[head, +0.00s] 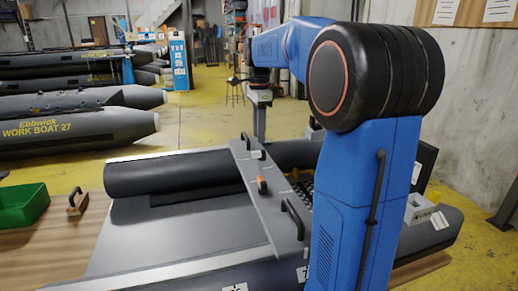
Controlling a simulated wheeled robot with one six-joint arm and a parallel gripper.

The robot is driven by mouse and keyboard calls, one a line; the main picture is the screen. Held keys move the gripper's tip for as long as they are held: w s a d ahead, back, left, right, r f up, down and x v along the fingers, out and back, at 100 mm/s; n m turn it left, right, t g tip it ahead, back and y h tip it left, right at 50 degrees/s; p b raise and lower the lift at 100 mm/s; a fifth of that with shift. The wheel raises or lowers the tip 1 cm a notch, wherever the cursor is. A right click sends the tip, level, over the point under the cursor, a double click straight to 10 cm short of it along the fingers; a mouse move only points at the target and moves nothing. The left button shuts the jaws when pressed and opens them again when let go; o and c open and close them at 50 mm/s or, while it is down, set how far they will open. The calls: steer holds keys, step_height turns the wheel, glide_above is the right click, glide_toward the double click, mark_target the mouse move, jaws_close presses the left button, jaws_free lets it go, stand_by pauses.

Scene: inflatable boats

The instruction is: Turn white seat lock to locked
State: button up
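A grey seat board (250,193) lies across the dark inflatable boat (180,172). It carries a black handle at each end and an orange knob (262,184) near its middle. A small white fitting (257,155) sits between the far handle (245,141) and the orange knob; it may be the white seat lock, but it is too small to read its position.
The near black handle (293,218) rises from the board. A green bin (22,206) and a wooden block with a handle (77,202) lie at left. Other boats (75,125) stand at back left. My blue arm hides the boat's right part. The yellow floor behind is partly clear.

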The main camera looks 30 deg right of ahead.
mark_target(259, 156)
step_height(259, 156, down, 6)
steer(key=shift+f, duration=0.25)
steer(key=shift+c, duration=0.4)
jaws_close()
